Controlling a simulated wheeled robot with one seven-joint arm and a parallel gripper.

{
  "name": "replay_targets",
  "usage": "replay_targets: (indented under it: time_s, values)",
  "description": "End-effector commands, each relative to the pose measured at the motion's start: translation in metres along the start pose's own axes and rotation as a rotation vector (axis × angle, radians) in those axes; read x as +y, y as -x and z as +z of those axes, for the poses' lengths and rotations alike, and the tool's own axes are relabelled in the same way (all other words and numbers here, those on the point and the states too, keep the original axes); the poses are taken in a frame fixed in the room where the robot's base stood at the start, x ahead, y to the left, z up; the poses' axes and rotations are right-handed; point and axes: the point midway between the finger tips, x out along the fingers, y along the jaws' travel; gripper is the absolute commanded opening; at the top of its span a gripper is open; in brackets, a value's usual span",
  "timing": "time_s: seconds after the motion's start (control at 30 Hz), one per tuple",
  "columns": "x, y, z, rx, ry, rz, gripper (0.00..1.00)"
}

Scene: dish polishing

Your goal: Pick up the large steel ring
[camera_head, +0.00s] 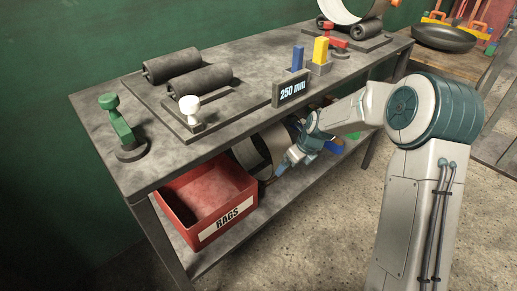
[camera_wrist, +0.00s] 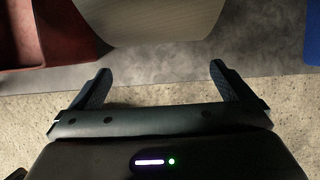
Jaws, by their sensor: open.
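A large steel ring (camera_head: 250,155) stands on the lower shelf under the workbench, partly hidden by the bench top, the red bin and my gripper. My gripper (camera_head: 287,160) is at the shelf's front edge, just in front of the ring's right side. In the wrist view the ring's pale curved outer surface (camera_wrist: 150,22) fills the top middle. My gripper also shows there (camera_wrist: 156,72), open and empty, with its fingers spread below the ring's edge and apart from it. Another bright ring (camera_head: 343,10) rests on rollers at the far end of the bench top.
The red RAGS bin (camera_head: 207,200) stands left of the ring on the shelf. A blue object (camera_wrist: 312,35) lies to the right. The bench top (camera_head: 240,50) above holds dark rollers (camera_head: 200,82), a green clamp (camera_head: 115,120) and a 250 mm sign (camera_head: 290,91).

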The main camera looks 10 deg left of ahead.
Motion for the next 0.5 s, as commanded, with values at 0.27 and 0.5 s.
replay_targets:
  time_s: [0.27,0.5]
  values:
    - [0.0,-0.009,0.018,0.0,0.001,0.0,1.0]
    - [0.0,-0.048,0.019,0.002,0.0,0.001,1.0]
